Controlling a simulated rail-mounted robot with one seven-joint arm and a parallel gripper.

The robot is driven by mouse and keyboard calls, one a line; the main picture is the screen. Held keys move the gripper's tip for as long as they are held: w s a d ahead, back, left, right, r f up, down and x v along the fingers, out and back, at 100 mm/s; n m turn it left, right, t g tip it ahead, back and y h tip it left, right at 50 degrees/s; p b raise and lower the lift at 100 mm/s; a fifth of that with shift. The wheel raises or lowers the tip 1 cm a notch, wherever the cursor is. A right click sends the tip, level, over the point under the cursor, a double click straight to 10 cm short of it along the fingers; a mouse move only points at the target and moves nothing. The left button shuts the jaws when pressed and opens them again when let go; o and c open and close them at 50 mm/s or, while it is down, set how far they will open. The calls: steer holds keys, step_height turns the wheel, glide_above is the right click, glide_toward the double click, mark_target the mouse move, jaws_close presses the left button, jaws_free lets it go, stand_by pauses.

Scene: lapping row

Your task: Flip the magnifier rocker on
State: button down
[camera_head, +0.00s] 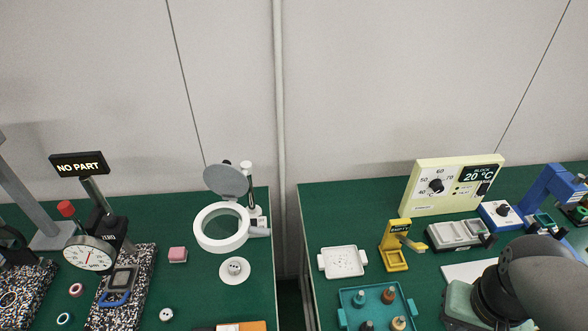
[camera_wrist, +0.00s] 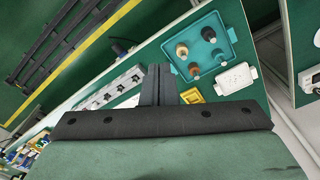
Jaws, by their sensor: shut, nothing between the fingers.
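The magnifier (camera_head: 222,226) stands on the left green bench in the head view. It has a white ring head around a lens, a raised grey round cover (camera_head: 226,181) and a post on its right. A small white box with dark marks (camera_head: 257,221) sits by the post; the rocker may be there, but it is too small to make out or read its position. My gripper (camera_wrist: 158,72) shows in the wrist view with its dark fingers together and empty, over the right bench. The magnifier is not recognisable in the wrist view. My arm is at the lower right of the head view, far from the magnifier.
A gap separates the two benches. The right bench holds a teal tray (camera_head: 345,297) with pegs, a white tray (camera_head: 344,262), a yellow stand (camera_head: 394,259) and a cream control panel (camera_head: 451,183). A dial gauge (camera_head: 90,253) and a pink block (camera_head: 178,254) stand left of the magnifier.

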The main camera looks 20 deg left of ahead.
mark_target(252, 223)
steer(key=w+a+f+n+g+y+b, duration=0.1)
steer(key=w+a+n+g+y+b, duration=0.15)
steer(key=w+a+n+b, duration=1.1)
steer(key=w+a+f+n+g+y, duration=0.1)
steer(key=w+a+f+n, duration=0.2)
steer(key=a, duration=0.7)
steer(key=w+a+f+n+g+y+p, duration=0.1)
steer(key=w+a, duration=0.4)
steer(key=a, duration=0.6)
steer(key=w+a+f+n+g+y+p, duration=0.1)
steer(key=w+a+f+n+y, duration=0.2)
steer(key=a, duration=0.8)
step_height(252, 223, down, 3)
steer(key=w+n, duration=0.1)
steer(key=n, duration=0.2)
steer(key=shift+w+r+g, duration=0.2)
steer(key=shift+w+g, duration=0.1)
steer(key=shift+g, duration=0.05)
steer(key=shift+a, duration=0.15)
